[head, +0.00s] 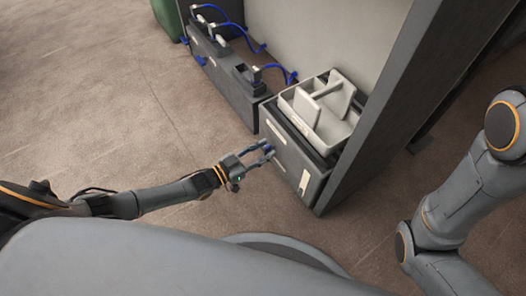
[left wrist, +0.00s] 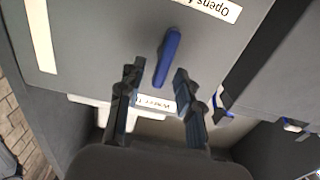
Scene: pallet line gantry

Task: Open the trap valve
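A blue valve handle (left wrist: 168,55) sticks out from the face of a dark grey box (head: 283,152). In the left wrist view it stands nearly upright, slightly tilted. My left gripper (head: 269,153) is at the box front; it also shows in the left wrist view (left wrist: 158,75). Its two fingers are apart, one on each side of the handle's near end, with visible gaps. In the head view the handle is mostly hidden by the fingers. My right arm shows at the right, but its gripper is out of view.
A label reading "Opens" (left wrist: 212,8) is beside the handle, and a partly hidden label (left wrist: 155,103) lies behind the fingers. A light grey tray (head: 300,106) sits on the box. Blue-handled valves (head: 270,68) stand along the wall. A dark upright panel (head: 375,105) is right of the box.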

